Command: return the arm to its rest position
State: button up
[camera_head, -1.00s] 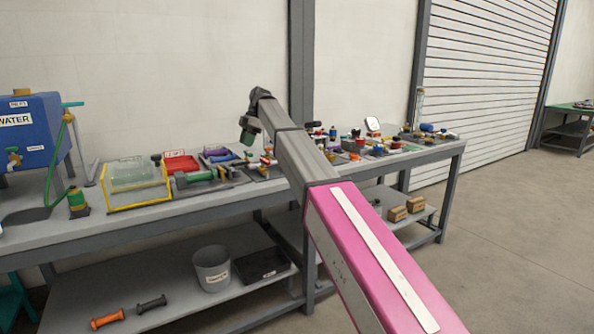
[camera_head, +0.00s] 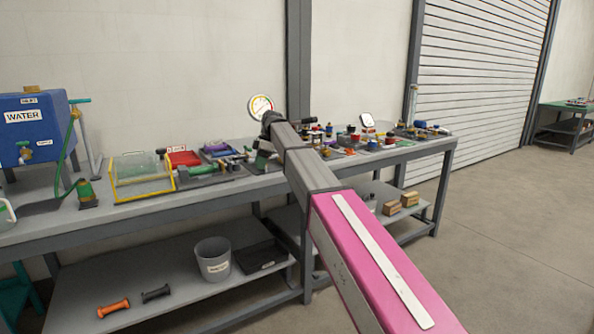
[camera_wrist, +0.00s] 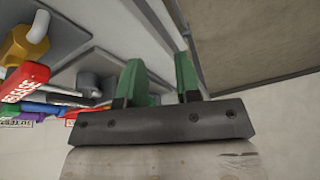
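My arm reaches from the lower right over the workbench (camera_head: 130,223) in the head view, with its far end low over the bench's middle. My gripper shows in the wrist view (camera_wrist: 158,68) as two green fingers standing apart, with nothing between them. In the head view my gripper is small and partly hidden by my arm, close to the parts on the bench. Beside the fingers in the wrist view are a red labelled part (camera_wrist: 24,83) and a yellow fitting (camera_wrist: 26,38).
A blue water tank (camera_head: 28,140) and a clear yellow-edged bin (camera_head: 143,176) stand to the left. A round gauge (camera_head: 261,107) rises behind my arm's end. A bucket (camera_head: 213,260) and black tray (camera_head: 262,256) sit on the lower shelf. The floor at right is clear.

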jog(key=s+d+f+m+h, duration=0.1)
jog(key=s+d+f+m, duration=0.3)
jog(key=d+f, duration=0.35)
jog(key=s+d+f+m+t, duration=0.1)
jog(key=s+d+f+m, duration=0.2)
jog(key=s+d+f, duration=0.4)
jog(key=s+d+f+m+h, duration=0.15)
jog(key=d+f+m, duration=0.3)
jog(key=f, duration=0.45)
jog(key=s+d+f+m, duration=0.4)
jog(key=s+d+f, duration=0.2)
jog(key=s, duration=0.3)
jog(key=s+d+f+m+h, duration=0.1)
jog(key=s+d+f+m, duration=0.4)
jog(key=s+d+f, duration=0.2)
jog(key=shift+s+d+t, duration=0.4)
jog(key=shift+s+d, duration=0.45)
jog(key=shift+s, duration=0.25)
